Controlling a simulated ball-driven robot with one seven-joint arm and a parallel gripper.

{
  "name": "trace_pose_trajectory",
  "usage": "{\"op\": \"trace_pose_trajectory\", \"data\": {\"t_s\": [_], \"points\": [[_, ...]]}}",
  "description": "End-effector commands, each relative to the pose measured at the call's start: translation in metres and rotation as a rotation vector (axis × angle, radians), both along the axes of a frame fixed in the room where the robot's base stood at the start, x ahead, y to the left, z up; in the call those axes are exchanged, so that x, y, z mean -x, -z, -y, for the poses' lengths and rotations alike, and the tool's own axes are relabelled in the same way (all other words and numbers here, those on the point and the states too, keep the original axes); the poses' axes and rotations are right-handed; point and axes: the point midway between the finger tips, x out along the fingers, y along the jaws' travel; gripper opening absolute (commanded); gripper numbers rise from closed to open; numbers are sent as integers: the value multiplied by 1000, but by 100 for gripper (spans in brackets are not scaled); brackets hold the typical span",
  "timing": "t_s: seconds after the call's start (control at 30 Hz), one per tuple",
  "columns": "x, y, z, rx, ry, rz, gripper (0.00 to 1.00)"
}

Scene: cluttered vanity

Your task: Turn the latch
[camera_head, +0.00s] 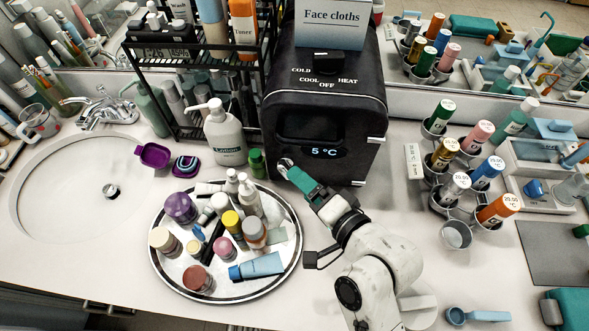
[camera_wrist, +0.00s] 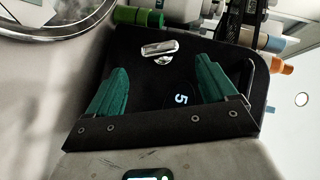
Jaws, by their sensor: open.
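The latch is a small silver handle (camera_wrist: 160,49) on the front of a black cooler box (camera_head: 325,105). In the wrist view it lies roughly crosswise, just beyond and between the fingertips. In the head view the latch (camera_head: 286,163) shows at the box's lower left front, close to the fingers. My gripper (camera_head: 299,177) has green fingers, spread apart and empty. In the wrist view the gripper (camera_wrist: 162,66) faces the box door, with one finger on each side of the latch. I cannot tell whether either finger touches it. The door appears shut.
A round tray (camera_head: 165,268) crowded with bottles and jars stands left of my arm. A green-capped bottle (camera_head: 257,163) is close left of the latch. A cup rack (camera_head: 457,235) with tubes stands right. Counter in front of the box is partly clear.

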Motion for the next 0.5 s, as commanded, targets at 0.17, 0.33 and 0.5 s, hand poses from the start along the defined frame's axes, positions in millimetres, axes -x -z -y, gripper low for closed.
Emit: {"op": "trace_pose_trajectory", "data": {"t_s": [0.17, 0.33, 0.5], "points": [[-22, 7, -20, 1, -1, 0, 85], [-34, 12, -29, 1, -1, -1, 85], [-37, 14, -32, 1, 0, -1, 85]]}}
